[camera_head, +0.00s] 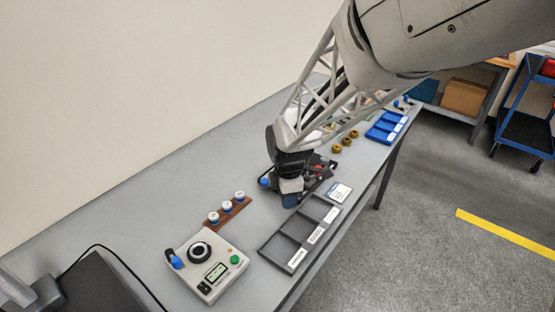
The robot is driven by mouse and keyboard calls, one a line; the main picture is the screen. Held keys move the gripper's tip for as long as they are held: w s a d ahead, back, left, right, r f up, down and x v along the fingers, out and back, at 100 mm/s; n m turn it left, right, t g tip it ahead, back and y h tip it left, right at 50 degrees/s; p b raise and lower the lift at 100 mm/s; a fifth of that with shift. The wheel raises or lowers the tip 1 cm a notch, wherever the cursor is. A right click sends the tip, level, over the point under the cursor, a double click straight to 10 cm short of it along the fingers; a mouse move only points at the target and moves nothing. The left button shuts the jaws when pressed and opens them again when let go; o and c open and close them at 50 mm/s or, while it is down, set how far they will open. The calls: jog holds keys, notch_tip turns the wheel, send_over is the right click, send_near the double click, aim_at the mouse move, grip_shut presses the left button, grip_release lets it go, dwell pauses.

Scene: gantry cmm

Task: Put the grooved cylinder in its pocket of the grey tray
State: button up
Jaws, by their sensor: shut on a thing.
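The grey tray (278,249) lies on the bench at the lower middle, with a row of dark pockets and white labels along its right edge. The pockets that show look empty; the label text is too small to read. My gripper (290,199) points down just beyond and left of the tray's far end. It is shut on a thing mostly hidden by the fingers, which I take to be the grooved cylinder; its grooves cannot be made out. I cannot tell the exact height of the gripper above the bench.
A control box (208,264) with a dial stands left of the tray. A brown rack (228,211) with white-and-blue knobs is behind it. Dark red parts sit behind my gripper. Brass rings (345,141) and a blue tray (387,126) are farther back.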

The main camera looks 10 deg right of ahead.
jog(key=s+a+n, duration=0.2)
jog(key=s+n, duration=0.3)
jog(key=s, duration=0.3)
jog(key=shift+r, duration=0.2)
jog(key=shift+w+f, duration=0.1)
jog(key=shift+f, duration=0.05)
send_over(284, 246)
jog(key=shift+f, duration=2.95)
jog(key=shift+f, duration=1)
dwell(0.3)
jog(key=o, duration=1.5)
jog(key=shift+r, duration=0.2)
jog(key=shift+r, duration=3.35)
